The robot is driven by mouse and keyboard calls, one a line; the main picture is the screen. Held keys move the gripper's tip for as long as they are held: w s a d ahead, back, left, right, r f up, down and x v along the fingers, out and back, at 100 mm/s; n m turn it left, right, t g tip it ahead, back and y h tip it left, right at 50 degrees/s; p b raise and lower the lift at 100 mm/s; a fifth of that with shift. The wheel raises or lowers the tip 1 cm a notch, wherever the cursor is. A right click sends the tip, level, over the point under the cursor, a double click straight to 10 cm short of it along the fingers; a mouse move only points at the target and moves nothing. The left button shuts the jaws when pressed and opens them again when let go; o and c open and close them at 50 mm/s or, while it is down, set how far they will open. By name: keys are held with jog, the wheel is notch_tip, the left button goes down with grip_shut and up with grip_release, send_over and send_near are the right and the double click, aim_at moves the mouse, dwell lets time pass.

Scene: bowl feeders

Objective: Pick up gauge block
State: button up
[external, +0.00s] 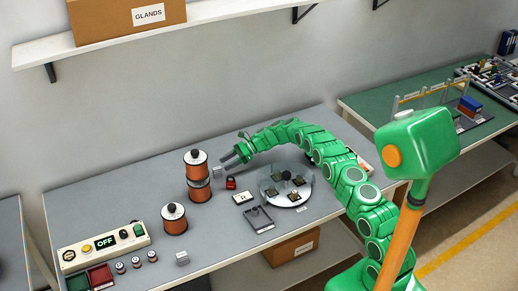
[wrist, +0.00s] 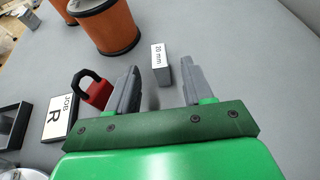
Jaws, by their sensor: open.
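The gauge block, a small grey block marked 20 mm (wrist: 161,68), stands upright on the grey bench in the wrist view, just ahead of and between my fingertips. In the external view it is the small grey block (external: 217,172) beside the fingers. My gripper (wrist: 159,82) is open and empty, with one grey finger to each side of the block's line. Gaps show between the fingers and the block. In the external view my gripper (external: 234,158) reaches left, low over the bench. How deep the fingers reach around the block is hard to tell.
A red padlock (wrist: 98,93) lies close beside the left finger, next to a JOB R card (wrist: 59,118). Copper spools (external: 198,178) stand beyond the block. A round feeder (external: 287,202) sits under my arm. Another grey block (external: 182,258) stands near the front edge. Bench right of the block is clear.

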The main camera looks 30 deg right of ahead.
aim_at(218, 168)
jog(key=shift+x, duration=3.85)
jog(key=shift+r, duration=0.1)
jog(key=shift+c, duration=0.5)
grip_shut()
